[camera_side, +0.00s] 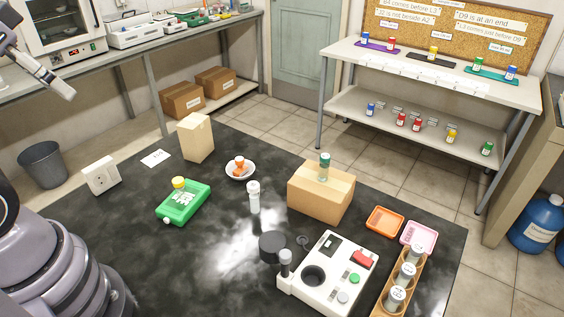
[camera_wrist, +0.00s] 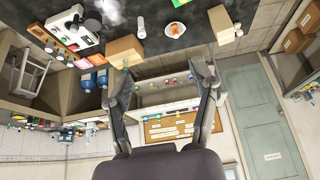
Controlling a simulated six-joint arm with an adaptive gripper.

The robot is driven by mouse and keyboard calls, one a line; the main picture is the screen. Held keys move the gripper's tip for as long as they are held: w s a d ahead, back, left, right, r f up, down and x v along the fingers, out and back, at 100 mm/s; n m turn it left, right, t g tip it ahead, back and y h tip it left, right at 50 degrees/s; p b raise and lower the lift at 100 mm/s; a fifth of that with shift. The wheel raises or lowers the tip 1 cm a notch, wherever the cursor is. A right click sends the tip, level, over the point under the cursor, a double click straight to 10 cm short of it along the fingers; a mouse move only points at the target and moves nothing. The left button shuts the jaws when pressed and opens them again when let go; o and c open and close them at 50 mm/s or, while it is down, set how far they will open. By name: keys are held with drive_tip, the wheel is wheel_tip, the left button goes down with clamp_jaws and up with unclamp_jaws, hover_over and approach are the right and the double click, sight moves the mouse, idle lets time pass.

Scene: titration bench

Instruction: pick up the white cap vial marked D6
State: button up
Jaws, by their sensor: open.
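A white-capped vial (camera_side: 254,197) stands upright on the black bench, left of the cardboard box; it also shows small in the wrist view (camera_wrist: 140,24). Several vials with pale caps (camera_side: 408,270) stand in a wooden rack (camera_side: 386,309) at the bench's right front. I cannot read D6 on any of them. My gripper (camera_wrist: 166,70) is open and empty, its two fingers spread wide in the wrist view. In the side view my gripper (camera_side: 62,88) is partly cut off at the upper left, high and well away from the vials.
A white instrument (camera_side: 318,285) with a black round part lies in front of the white-capped vial. A cardboard box (camera_side: 316,200) bears a green-capped vial. Orange and pink trays lie at right.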

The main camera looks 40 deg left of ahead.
drive_tip(key=w+a+f+m+t, duration=0.1)
drive_tip(key=w+f, duration=0.2)
drive_tip(key=w, duration=0.5)
drive_tip(key=w+a+f+m+t, duration=0.1)
drive_tip(key=w+f, duration=0.2)
drive_tip(key=w, duration=0.4)
drive_tip(key=m+t+h, duration=0.3)
drive_tip(key=m+h, duration=0.1)
drive_tip(key=h, duration=0.1)
hover_over(254, 194)
drive_tip(key=s+a, duration=0.2)
drive_tip(key=a, duration=0.4)
wheel_tip(254, 194, down, 24)
drive_tip(key=shift+t+h, duration=0.6)
drive_tip(key=s+f, duration=0.1)
drive_tip(key=s+d+f, duration=0.1)
drive_tip(key=f, duration=0.1)
drive_tip(key=s+d+f, duration=0.1)
drive_tip(key=shift+f, duration=0.25)
drive_tip(key=x, duration=0.7)
drive_tip(key=shift+w+d, duration=0.1)
drive_tip(key=shift+w, duration=0.05)
clamp_jaws()
